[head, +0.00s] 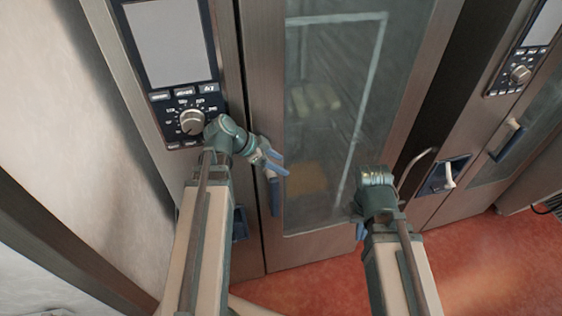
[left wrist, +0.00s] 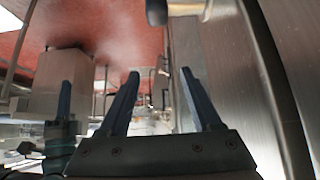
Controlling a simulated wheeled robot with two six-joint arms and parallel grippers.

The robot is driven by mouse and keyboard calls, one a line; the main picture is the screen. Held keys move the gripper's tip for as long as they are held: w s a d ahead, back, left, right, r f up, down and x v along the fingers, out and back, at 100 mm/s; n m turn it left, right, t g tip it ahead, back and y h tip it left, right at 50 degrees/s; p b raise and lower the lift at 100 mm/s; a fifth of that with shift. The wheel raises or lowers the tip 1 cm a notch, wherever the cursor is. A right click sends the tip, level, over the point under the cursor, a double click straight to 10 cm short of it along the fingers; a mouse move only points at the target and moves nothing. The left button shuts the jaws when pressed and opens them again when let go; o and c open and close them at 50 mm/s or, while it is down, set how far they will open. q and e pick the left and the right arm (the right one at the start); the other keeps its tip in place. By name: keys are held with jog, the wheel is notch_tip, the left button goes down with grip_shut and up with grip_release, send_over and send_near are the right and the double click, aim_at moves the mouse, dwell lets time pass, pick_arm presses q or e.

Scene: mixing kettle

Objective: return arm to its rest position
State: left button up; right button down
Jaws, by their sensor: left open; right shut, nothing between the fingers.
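My left gripper (head: 284,164) is in front of the left edge of a tall glass door in the head view. It is open and empty, and its two dark blue fingers also show apart in the left wrist view (left wrist: 160,78). It is close to the upper end of a blue door handle (head: 274,196); I cannot tell whether they touch. My right gripper (head: 360,231) is shut and empty, low in front of the door's right side. It is mostly hidden by its own wrist, with only a bit of blue showing.
The steel cabinet's glass door (head: 325,120) is shut. A control panel with a knob (head: 192,122) is left of it, close to my left arm. Another cabinet with a handle (head: 509,140) stands at the right. Red floor (head: 480,265) is open at the lower right.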

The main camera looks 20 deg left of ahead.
dwell(0.4)
pick_arm(q)
jog(key=s+d+f+n+g+y+b, duration=0.5)
jog(key=s+d+f, duration=0.6)
jog(key=d, duration=0.5)
notch_tip(320, 180, down, 2)
jog(key=n+y+b, duration=0.2)
jog(key=y+b, duration=0.1)
jog(key=shift+s+f, duration=0.25)
jog(key=shift+s, duration=0.1)
